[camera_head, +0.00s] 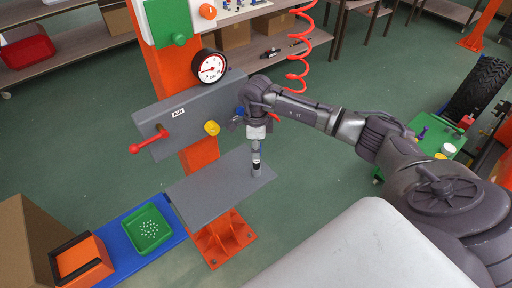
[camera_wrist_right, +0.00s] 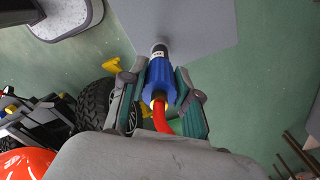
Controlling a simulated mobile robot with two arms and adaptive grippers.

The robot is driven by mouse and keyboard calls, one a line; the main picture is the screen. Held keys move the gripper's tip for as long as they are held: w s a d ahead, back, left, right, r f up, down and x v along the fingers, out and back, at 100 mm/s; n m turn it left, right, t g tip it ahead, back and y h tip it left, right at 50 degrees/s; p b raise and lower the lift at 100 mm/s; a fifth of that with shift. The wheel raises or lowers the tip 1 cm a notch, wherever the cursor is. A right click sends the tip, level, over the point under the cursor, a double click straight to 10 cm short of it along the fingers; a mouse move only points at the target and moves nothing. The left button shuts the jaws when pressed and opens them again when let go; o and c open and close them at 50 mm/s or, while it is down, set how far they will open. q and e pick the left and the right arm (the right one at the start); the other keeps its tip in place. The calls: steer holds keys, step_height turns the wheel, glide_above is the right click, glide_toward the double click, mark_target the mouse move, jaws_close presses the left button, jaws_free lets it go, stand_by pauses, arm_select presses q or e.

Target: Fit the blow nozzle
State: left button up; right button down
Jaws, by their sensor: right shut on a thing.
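My right gripper (camera_head: 256,133) is above the right end of a grey shelf (camera_head: 205,187) on the orange post. In the right wrist view its fingers (camera_wrist_right: 160,86) are shut on both sides of a blue cylindrical coupling (camera_wrist_right: 158,74). A red hose (camera_wrist_right: 160,118) runs from the coupling's near end. The blow nozzle (camera_head: 256,168), a slim grey piece with a dark band, stands upright on the shelf below the gripper. It also shows in the right wrist view (camera_wrist_right: 159,49), in line with the coupling. I cannot tell whether they are joined. My left gripper is out of view.
A panel marked AIR (camera_head: 190,112) carries a red handle (camera_head: 150,141), a yellow knob (camera_head: 212,128) and a gauge (camera_head: 209,67). A coiled red hose (camera_head: 300,50) hangs behind my arm. A green tray (camera_head: 148,228) lies left on a blue mat (camera_head: 115,252).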

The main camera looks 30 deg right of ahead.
steer(key=c, duration=0.8)
jaws_free()
steer(key=shift+o, duration=0.2)
step_height(320, 180, up, 12)
